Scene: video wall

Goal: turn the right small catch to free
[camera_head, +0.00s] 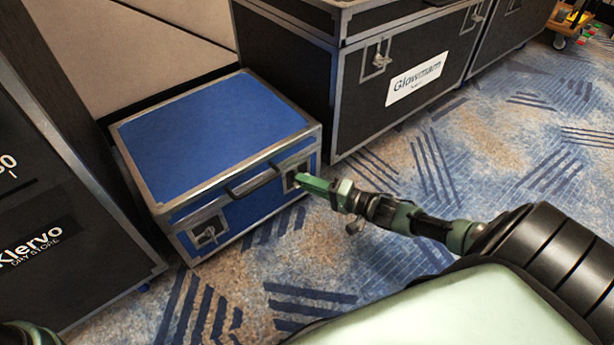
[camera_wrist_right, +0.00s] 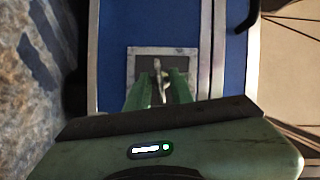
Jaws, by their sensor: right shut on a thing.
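The blue case (camera_head: 215,130) with metal edges stands on the carpet, lid down. Its right small catch (camera_head: 291,178) sits on the front near the right corner, partly covered by my right gripper (camera_head: 303,181). In the right wrist view the catch (camera_wrist_right: 157,66) is a small metal piece in a recessed plate, between the green fingers of the right gripper (camera_wrist_right: 160,84). The right gripper is shut on this catch. The left small catch (camera_head: 207,236) shows clear at the left of the front.
A black handle (camera_head: 253,182) sits between the two catches. A large dark case with a white label (camera_head: 416,80) stands behind to the right. A dark case (camera_head: 50,215) stands close on the left. Patterned carpet (camera_head: 270,255) is free in front.

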